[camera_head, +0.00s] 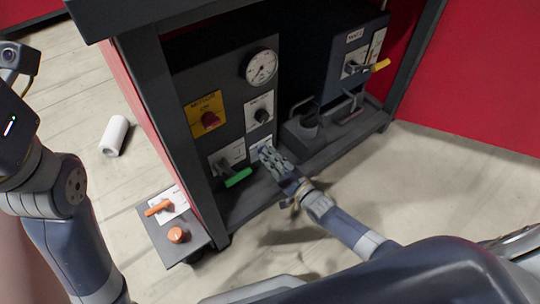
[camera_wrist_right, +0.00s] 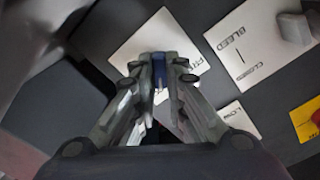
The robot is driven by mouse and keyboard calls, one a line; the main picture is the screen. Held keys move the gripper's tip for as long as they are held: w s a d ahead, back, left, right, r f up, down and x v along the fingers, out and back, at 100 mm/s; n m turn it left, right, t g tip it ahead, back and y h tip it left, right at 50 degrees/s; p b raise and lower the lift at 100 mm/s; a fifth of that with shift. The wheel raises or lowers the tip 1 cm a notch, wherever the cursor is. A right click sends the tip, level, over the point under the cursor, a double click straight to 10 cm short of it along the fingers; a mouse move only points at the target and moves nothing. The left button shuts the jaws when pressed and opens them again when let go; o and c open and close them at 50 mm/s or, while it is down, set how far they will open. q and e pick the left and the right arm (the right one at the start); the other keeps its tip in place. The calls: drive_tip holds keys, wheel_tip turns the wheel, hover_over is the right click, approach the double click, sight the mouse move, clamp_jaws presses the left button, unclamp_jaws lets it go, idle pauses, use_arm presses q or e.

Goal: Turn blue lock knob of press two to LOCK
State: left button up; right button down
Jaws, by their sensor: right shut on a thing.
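My right gripper (camera_head: 270,154) reaches the lower right of the dark panel in the head view. In the right wrist view its fingers (camera_wrist_right: 160,68) are shut around the blue knob (camera_wrist_right: 159,72). The knob sits in front of a white label plate (camera_wrist_right: 150,40); only part of its lettering shows beside the fingers. In the head view the fingers cover most of the knob. Its exact pointing direction is hard to read. My left arm stands at the left edge of the head view, but its gripper fingers do not show.
A yellow-handled lever (camera_head: 380,65) is at upper right. A side shelf (camera_head: 190,243) holds orange items.

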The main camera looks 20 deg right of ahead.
drive_tip(key=shift+w+r+m, duration=0.25)
drive_tip(key=shift+m, duration=0.45)
drive_tip(key=shift+d, duration=0.1)
drive_tip(key=c, duration=1.6)
unclamp_jaws()
drive_tip(key=shift+c, duration=0.2)
drive_tip(key=shift+s+d+f, duration=0.1)
drive_tip(key=shift+s+f, duration=0.05)
drive_tip(key=shift+s, duration=0.35)
drive_tip(key=v, duration=1.1)
drive_tip(key=shift+s, duration=0.1)
